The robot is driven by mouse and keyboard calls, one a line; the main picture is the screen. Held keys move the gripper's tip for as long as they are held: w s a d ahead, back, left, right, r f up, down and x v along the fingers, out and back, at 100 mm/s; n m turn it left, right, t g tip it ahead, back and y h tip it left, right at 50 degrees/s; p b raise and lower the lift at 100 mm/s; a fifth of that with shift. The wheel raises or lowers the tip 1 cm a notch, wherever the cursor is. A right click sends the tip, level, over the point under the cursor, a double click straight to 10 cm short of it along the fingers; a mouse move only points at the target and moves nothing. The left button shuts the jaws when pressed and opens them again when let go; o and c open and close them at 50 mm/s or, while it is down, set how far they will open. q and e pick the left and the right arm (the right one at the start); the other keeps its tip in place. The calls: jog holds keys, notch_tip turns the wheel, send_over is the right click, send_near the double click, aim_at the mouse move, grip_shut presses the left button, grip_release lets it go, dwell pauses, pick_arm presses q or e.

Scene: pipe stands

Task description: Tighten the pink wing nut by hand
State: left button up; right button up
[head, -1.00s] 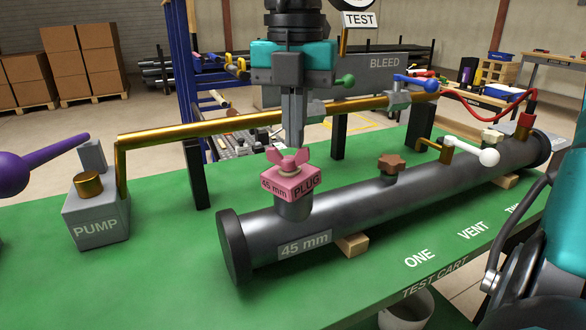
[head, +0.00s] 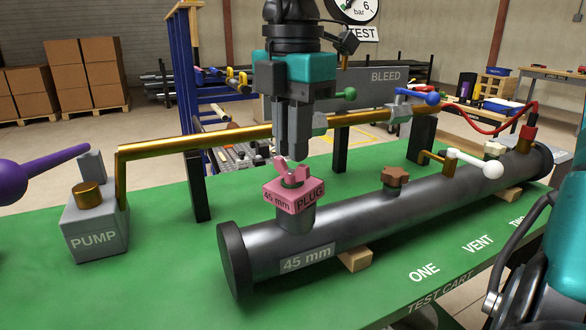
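The pink wing nut (head: 290,173) sits on top of the pink "45 mm PLUG" block (head: 283,193), which caps the short upright neck at the near end of the dark pipe. My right gripper (head: 292,150) points straight down over the wing nut, with its fingertips at the tops of the wings. The fingers overlap from this side, so the gap between them and any contact with the wings are unclear. My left gripper is not in view.
The dark pipe (head: 400,205) lies on wooden blocks on the green cart top (head: 160,275). A brass pipe (head: 220,138) runs behind the gripper from the grey pump (head: 95,228). A brown knob (head: 395,177) and white-ended lever (head: 475,162) stand to the right.

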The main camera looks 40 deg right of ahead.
jog(key=r+p, duration=0.4)
jog(key=r, duration=0.1)
jog(key=shift+s+d+p, duration=0.15)
jog(key=shift+s+p, duration=0.1)
jog(key=shift+p, duration=0.1)
jog(key=shift+r+p, duration=0.3)
jog(key=shift+r, duration=0.15)
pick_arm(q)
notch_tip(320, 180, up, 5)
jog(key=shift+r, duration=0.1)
pick_arm(e)
jog(key=shift+f, duration=0.1)
pick_arm(q)
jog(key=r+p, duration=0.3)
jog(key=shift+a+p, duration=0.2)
jog(key=shift+p, duration=0.15)
pick_arm(e)
notch_tip(320, 180, up, 13)
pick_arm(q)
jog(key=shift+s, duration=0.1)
